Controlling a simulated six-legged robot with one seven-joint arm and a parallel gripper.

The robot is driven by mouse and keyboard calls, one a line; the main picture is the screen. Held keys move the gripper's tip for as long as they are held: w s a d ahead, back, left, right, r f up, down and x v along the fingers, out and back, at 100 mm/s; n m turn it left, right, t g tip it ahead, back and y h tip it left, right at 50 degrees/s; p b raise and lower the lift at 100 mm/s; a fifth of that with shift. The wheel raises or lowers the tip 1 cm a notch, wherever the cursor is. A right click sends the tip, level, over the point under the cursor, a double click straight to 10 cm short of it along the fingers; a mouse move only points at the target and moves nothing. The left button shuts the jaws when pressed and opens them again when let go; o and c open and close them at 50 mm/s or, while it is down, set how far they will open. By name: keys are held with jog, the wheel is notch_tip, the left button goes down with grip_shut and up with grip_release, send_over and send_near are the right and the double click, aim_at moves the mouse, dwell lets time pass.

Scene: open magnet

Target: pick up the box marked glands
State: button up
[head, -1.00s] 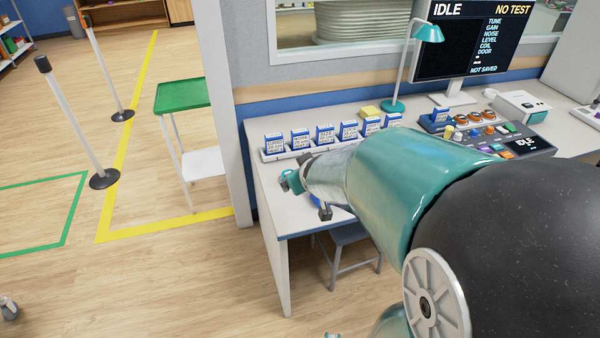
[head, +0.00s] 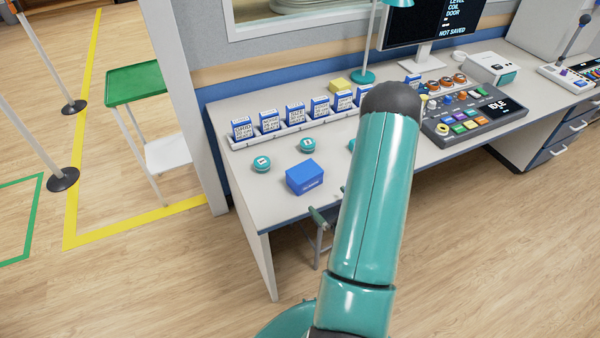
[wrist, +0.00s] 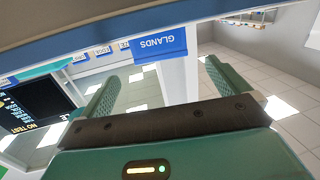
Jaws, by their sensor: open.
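The blue box marked GLANDS (wrist: 160,45) shows upside down in the wrist view, beyond my gripper's fingers and between their directions.
Several blue-and-white cartons (head: 268,121) stand in a white rack on the desk (head: 240,178). Teal round pieces (head: 261,164) lie beside the box. A button console (head: 475,120), lamp (head: 364,76) and monitor (head: 412,25) are to the right. A stool (head: 322,218) is under the front edge.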

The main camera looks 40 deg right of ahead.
aim_at(311, 180)
jog(key=shift+t, duration=0.3)
jog(key=w, duration=0.4)
jog(key=w+d, duration=0.1)
jog(key=w, duration=0.7)
jog(key=shift+d, duration=0.2)
jog(key=c, duration=0.8)
jog(key=shift+w+r, duration=0.1)
jog(key=shift+r, duration=0.15)
